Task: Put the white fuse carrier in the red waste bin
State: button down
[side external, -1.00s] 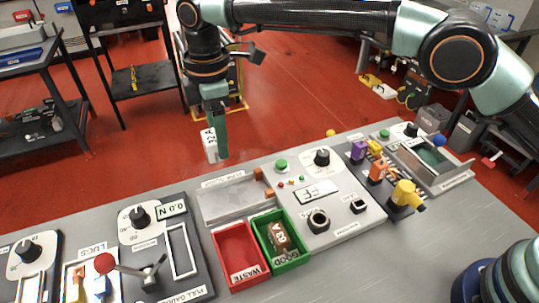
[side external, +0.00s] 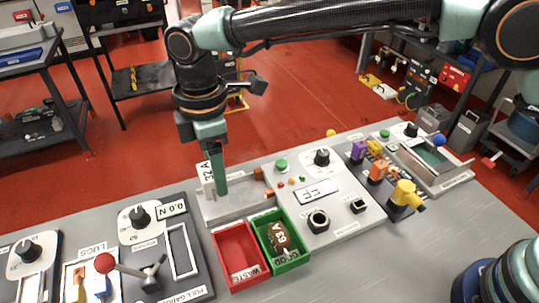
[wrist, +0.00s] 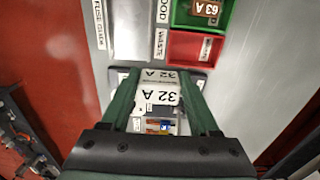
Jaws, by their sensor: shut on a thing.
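The white fuse carrier (side external: 209,178), marked 32 A, is held between the green fingers of my gripper (side external: 215,188). In the wrist view the carrier (wrist: 159,88) sits between both fingers of my gripper (wrist: 160,95). In the side view it hangs over the left end of the grey fuse plate; I cannot tell whether it touches the plate. The red waste bin (side external: 226,237) stands in front of the plate, below and to the right of the gripper in the side view. It looks empty. In the wrist view the red bin (wrist: 188,47) is ahead and to the right.
The green GOOD bin (side external: 292,262), right beside the red one, holds a brown 63 A carrier (side external: 279,237). The grey plate (side external: 240,203) with orange blocks lies behind the bins. A pull gauge panel (side external: 160,238) is at the left, and a dial panel (side external: 335,205) at the right.

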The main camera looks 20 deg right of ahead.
jog(key=s+d+f, duration=0.1)
jog(key=s+f, duration=0.4)
jog(key=s, duration=0.2)
jog(key=shift+s+d, duration=0.25)
jog(key=shift+f, duration=4.25)
jog(key=shift+f, duration=0.2)
jog(key=shift+c, duration=0.2)
grip_release()
notch_tip(320, 180, up, 12)
jog(key=shift+d+r, duration=0.1)
jog(key=shift+r, duration=0.05)
